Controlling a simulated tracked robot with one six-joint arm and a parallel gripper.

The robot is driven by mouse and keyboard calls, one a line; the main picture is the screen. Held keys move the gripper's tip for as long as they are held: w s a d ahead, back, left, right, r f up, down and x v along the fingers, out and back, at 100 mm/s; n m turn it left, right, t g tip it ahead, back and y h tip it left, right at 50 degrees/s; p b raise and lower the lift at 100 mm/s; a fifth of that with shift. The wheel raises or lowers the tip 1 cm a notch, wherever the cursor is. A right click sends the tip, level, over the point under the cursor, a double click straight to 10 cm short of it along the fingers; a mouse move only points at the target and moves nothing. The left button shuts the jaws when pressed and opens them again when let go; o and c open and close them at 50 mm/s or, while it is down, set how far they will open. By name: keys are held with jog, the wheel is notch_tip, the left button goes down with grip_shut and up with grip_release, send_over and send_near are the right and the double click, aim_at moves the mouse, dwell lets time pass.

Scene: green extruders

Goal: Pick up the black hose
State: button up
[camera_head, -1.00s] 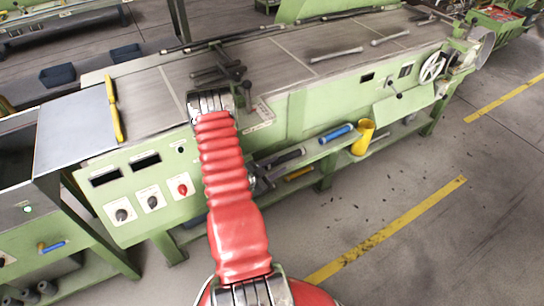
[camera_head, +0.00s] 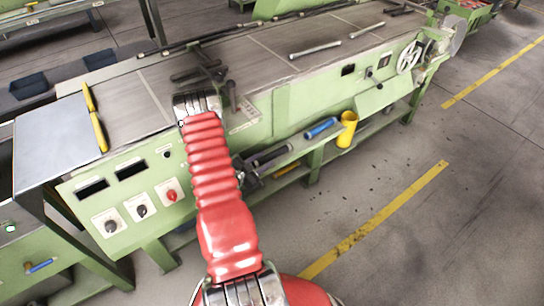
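Dark tubes (camera_head: 272,155) lie on the lower shelf under the bench, just right of my red-sleeved arm. One of them may be the black hose; I cannot tell for certain. A long thin dark strip (camera_head: 262,25) also runs along the back edge of the bench top. My arm reaches up from the bottom, and its far metal joint lies in front of the bench edge. Small dark parts beside the sleeve, left of the tubes, may belong to my gripper. Its fingers cannot be made out, nor whether it touches anything.
The green bench (camera_head: 300,105) carries pale rods (camera_head: 315,49), a yellow-handled tool (camera_head: 99,132) and dark clamp parts. A blue cylinder (camera_head: 321,128) and a yellow cylinder (camera_head: 347,130) stand out on the shelf. A handwheel (camera_head: 409,58) is at right. The floor at lower right is clear.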

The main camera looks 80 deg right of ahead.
aim_at(272, 155)
jog(key=shift+x, duration=2.6)
jog(key=shift+a, duration=0.1)
jog(key=shift+c, duration=0.5)
jog(key=c, duration=0.7)
jog(key=shift+o, duration=0.2)
jog(key=shift+s, duration=0.1)
jog(key=shift+r, duration=5)
jog(key=shift+c, duration=0.2)
